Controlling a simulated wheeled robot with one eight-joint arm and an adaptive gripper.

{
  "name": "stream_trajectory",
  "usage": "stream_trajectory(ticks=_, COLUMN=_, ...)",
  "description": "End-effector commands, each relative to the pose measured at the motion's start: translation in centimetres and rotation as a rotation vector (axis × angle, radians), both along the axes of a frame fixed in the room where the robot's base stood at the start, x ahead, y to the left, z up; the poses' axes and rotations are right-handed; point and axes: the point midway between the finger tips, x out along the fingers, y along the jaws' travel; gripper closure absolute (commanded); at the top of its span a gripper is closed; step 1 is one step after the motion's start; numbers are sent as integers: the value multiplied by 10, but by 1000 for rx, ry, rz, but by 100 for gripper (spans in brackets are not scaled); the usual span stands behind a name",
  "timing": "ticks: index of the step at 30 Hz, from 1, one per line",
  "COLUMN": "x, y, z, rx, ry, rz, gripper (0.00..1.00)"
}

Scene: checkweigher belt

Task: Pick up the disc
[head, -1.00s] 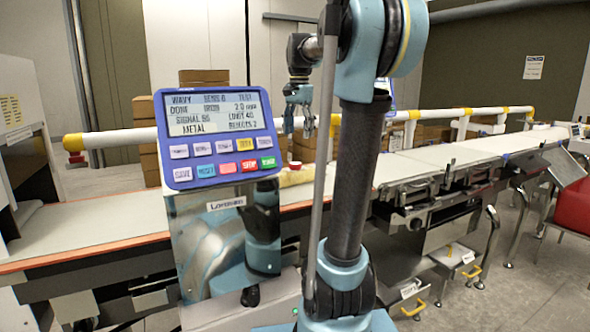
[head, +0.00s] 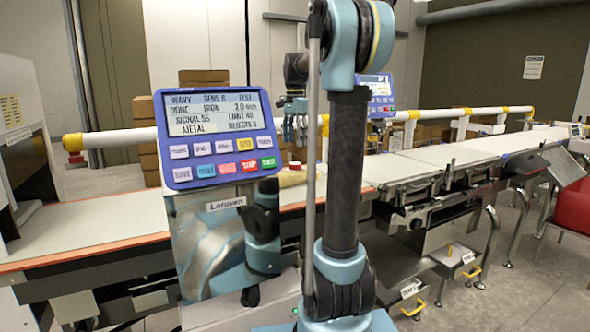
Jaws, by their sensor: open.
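I cannot make out the disc for certain. A small red piece (head: 295,165) shows on the far part of the belt, just behind a pale yellow item (head: 291,178); its shape is too small to tell. My gripper (head: 294,138) hangs above this spot, fingers down, apart from the belt. It is open, with nothing seen between its fingers. My own arm column hides the area just to its right.
A blue-framed control panel (head: 219,137) on a steel housing stands in front of the belt (head: 90,228). A white rail (head: 110,141) runs behind it. Stacked brown boxes (head: 146,138) stand farther back. The right conveyor (head: 470,150) looks clear.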

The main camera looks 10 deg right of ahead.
Motion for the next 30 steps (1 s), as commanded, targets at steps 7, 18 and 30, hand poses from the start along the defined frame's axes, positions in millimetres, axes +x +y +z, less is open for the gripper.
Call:
stream_trajectory(ticks=7, x=-1, y=0, z=-30, rx=0, ry=0, rz=1, gripper=36)
stream_trajectory(ticks=18, x=-10, y=1, z=-64, rx=0, ry=0, rz=1, gripper=36)
stream_trajectory(ticks=30, x=-10, y=1, z=-85, rx=0, ry=0, rz=1, gripper=36)
